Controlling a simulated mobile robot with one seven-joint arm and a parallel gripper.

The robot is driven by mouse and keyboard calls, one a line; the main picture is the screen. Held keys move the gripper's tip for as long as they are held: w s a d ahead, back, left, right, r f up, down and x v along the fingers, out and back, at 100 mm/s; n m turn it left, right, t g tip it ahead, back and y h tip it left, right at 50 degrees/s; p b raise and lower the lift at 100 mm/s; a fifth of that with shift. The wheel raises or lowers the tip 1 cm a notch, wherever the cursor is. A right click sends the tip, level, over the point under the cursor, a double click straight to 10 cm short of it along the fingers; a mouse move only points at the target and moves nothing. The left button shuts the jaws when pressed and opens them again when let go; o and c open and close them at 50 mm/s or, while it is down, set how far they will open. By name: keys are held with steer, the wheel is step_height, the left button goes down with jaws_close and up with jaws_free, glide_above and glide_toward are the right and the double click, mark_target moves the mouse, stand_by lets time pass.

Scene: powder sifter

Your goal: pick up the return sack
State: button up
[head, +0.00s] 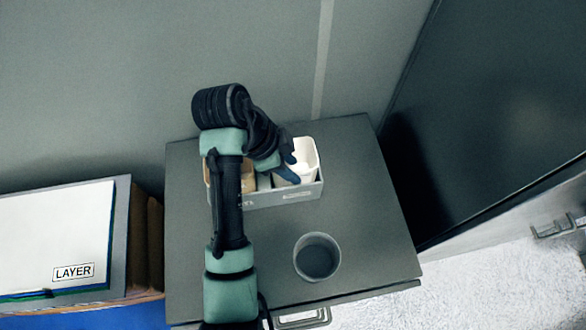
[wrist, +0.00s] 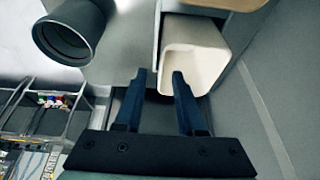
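A white, open-mouthed square container (head: 308,158) stands in the right part of a grey divided caddy (head: 297,195) on the cabinet top. A tan-brown item (head: 248,176) sits in the caddy's left part, partly hidden by my arm. No readable label tells which of these is the return sack. My gripper (head: 287,168) is at the white container's left side. In the wrist view my gripper (wrist: 159,74) is open, its two dark blue fingers apart with nothing seen between them. The right fingertip overlaps the near rim of the white container (wrist: 205,35); contact is unclear.
A grey cup (head: 317,262) stands on the cabinet top (head: 375,215) in front of the caddy. A wall rises behind, and a dark panel (head: 480,110) stands on the right. The cabinet's right side is clear.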

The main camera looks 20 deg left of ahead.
mark_target(296, 172)
steer(key=shift+x, duration=1.65)
steer(key=shift+f, duration=0.25)
jaws_close()
stand_by(0.6)
